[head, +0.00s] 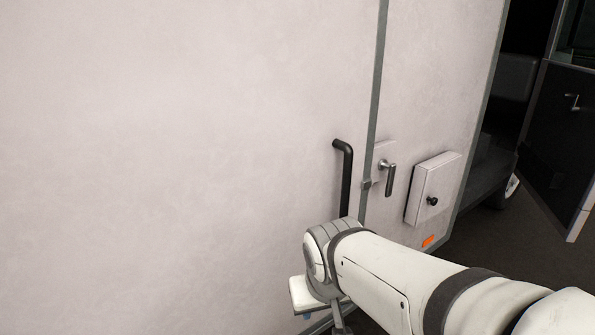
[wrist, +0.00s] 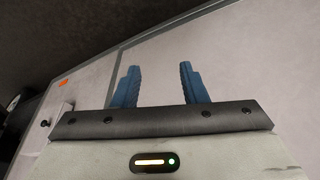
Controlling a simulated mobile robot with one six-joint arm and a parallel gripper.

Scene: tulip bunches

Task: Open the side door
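The pale side panel with a black vertical pull bar (head: 345,182) fills the left of the head view; it appears to be the side door (head: 180,150) and looks shut along a grey seam. Just right of the seam, a dark lever handle (head: 390,179) hangs down from a pale plate. My gripper (wrist: 160,84) has two blue fingers, spread apart with nothing between them, in front of the pale wall in the wrist view. In the head view it is mostly hidden behind my wrist, low and below the pull bar. Neither handle shows in the wrist view.
A pale box with a black knob (head: 433,201) sticks out right of the lever, above an orange marker (head: 428,241). Farther right are the wall's edge, a dark gap with part of a wheel, and a dark panel (head: 560,140) with a handle.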

